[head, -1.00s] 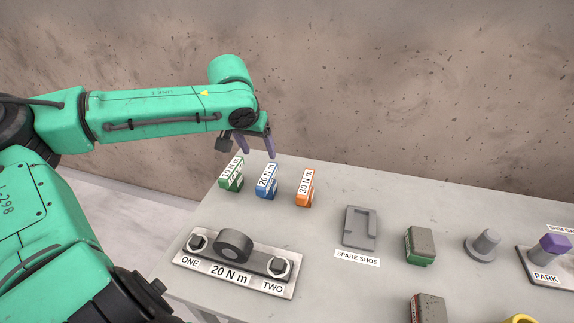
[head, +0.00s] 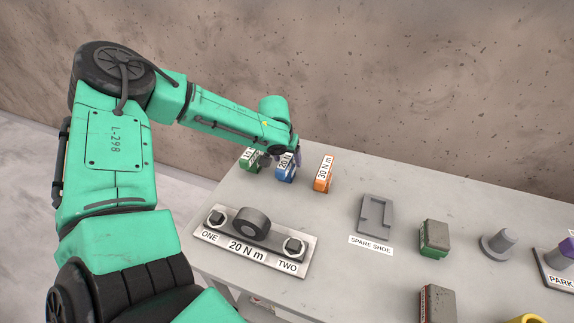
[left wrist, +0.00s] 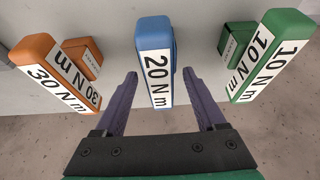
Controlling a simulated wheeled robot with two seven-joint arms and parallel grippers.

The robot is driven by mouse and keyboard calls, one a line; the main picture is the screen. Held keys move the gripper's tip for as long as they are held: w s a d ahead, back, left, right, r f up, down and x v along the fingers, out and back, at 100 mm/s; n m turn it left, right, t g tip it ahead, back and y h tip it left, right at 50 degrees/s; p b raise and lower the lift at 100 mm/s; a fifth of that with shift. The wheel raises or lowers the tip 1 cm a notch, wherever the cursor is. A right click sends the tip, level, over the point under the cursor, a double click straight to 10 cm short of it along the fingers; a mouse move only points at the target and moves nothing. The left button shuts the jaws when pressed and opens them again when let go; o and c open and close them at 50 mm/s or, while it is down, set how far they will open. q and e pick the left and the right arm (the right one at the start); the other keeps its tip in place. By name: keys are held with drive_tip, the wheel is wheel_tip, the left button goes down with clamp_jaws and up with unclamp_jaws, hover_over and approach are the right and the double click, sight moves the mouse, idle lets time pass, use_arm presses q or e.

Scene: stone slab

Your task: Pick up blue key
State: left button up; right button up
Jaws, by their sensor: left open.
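The blue key (head: 286,171), labelled 20 N m, stands on the slab between a green key (head: 251,163) and an orange key (head: 322,176). In the left wrist view the blue key (left wrist: 155,62) lies between the two purple fingers of my left gripper (left wrist: 156,90), with a gap on each side. My left gripper (head: 285,156) is open and holds nothing. In the head view it partly covers the blue key's top. My right gripper is not in view.
The orange key (left wrist: 57,72) and green key (left wrist: 270,55) stand close outside the fingers. A torque plate (head: 252,246) with two bolts lies in front. A wall rises behind.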

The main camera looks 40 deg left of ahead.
use_arm(q)
clamp_jaws()
drive_tip(key=shift+r, duration=0.1)
idle(1.2)
